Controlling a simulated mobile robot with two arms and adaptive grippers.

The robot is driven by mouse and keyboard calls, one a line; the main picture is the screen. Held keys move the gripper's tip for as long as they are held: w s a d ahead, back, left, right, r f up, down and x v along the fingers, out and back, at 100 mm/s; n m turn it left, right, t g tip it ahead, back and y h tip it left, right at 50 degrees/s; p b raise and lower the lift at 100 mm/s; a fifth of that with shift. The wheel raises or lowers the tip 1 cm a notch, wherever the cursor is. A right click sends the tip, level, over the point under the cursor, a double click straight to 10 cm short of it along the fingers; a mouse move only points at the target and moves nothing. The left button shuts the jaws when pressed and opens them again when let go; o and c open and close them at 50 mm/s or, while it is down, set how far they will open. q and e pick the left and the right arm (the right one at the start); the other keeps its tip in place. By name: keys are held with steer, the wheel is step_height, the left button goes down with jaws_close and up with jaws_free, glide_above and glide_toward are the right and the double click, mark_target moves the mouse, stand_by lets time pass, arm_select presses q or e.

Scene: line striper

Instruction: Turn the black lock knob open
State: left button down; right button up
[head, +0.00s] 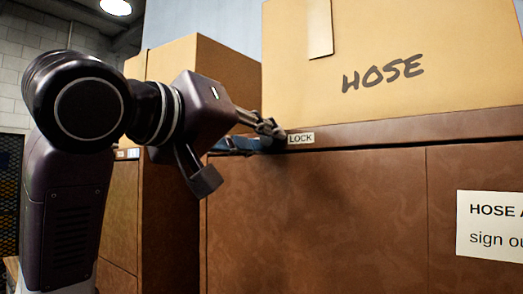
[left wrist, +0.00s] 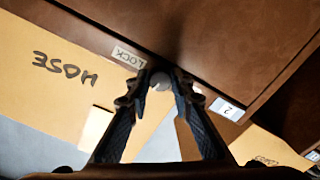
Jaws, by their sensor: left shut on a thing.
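The lock knob (left wrist: 160,81) shows in the left wrist view as a small, round, greyish knob on the brown cabinet's edge. It sits beside the white LOCK label (left wrist: 129,57), which also shows in the head view (head: 301,138). My left gripper (left wrist: 159,84) has a fingertip on each side of the knob and is shut on it. In the head view my left gripper (head: 273,136) reaches the cabinet's top left corner, just left of the label, and its fingers hide most of the knob. My right gripper is in neither view.
A cardboard box marked HOSE (head: 385,75) stands on the brown cabinet (head: 310,215). A paper sign (head: 490,225) is on the cabinet's front at the right. Another cardboard box (head: 190,58) and cabinet (head: 168,215) stand behind my left arm.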

arm_select(q)
steer(key=n+b, duration=0.3)
steer(key=n, duration=0.2)
steer(key=shift+f+n, duration=0.1)
steer(key=shift+n, duration=0.2)
steer(key=n+b, duration=0.2)
steer(key=n, duration=0.1)
steer(key=shift+n+g, duration=0.3)
steer(key=shift+n, duration=0.1)
steer(key=shift+n+b, duration=0.55)
steer(key=shift+n, duration=0.25)
steer(key=shift+r, duration=0.2)
steer(key=c, duration=1.7)
jaws_free()
steer(key=shift+a, duration=0.1)
